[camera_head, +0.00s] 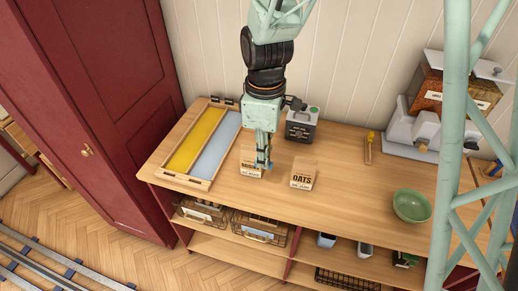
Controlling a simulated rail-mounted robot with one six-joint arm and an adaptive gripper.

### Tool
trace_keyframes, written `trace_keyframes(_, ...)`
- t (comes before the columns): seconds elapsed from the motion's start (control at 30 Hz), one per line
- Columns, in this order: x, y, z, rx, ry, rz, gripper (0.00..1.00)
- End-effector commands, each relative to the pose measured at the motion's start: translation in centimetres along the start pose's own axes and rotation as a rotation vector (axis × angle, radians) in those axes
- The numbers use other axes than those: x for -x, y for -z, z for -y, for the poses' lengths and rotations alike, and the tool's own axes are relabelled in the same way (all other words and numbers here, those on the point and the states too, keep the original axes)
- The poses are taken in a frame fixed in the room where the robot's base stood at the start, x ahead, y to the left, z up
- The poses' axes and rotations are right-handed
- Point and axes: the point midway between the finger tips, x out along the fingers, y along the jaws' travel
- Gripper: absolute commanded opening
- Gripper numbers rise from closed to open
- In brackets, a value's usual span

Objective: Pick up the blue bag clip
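My gripper (263,164) points straight down over the middle of the wooden counter, just at the right side of a small paper bag. A small bluish patch shows at my fingertips; I cannot tell whether it is the blue bag clip or part of the fingers. The clip is not clearly visible anywhere else. The paper bag (250,171) has a dark label, partly covered by my gripper. A second paper bag (302,179) marked OATS stands to its right. The fingers are too small to tell whether they are open or shut.
A wooden tray (201,183) with yellow and pale blue panels lies at the left. A dark canister (301,126) stands behind, with a yellow-ended wooden tool (369,148) and grey machine (415,130) to the right. A green bowl (411,206) stands front right; the counter between is bare.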

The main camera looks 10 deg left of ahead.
Motion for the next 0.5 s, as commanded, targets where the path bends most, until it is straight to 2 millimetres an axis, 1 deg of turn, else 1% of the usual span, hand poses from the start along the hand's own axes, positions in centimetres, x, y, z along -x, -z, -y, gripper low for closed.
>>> trace_keyframes(0.03, 0.0, -0.4, 0.6, 0.000, 0.000, 0.000, 0.05)
trace_keyframes(0.2, 0.2, -1.3, 1.9, 0.000, 0.000, 0.000, 0.05)
trace_keyframes(0.33, 0.2, -1.7, 2.7, 0.000, 0.001, 0.001, 0.05)
trace_keyframes(0.5, 0.4, -1.9, 3.0, 0.001, 0.000, 0.000, 0.05)
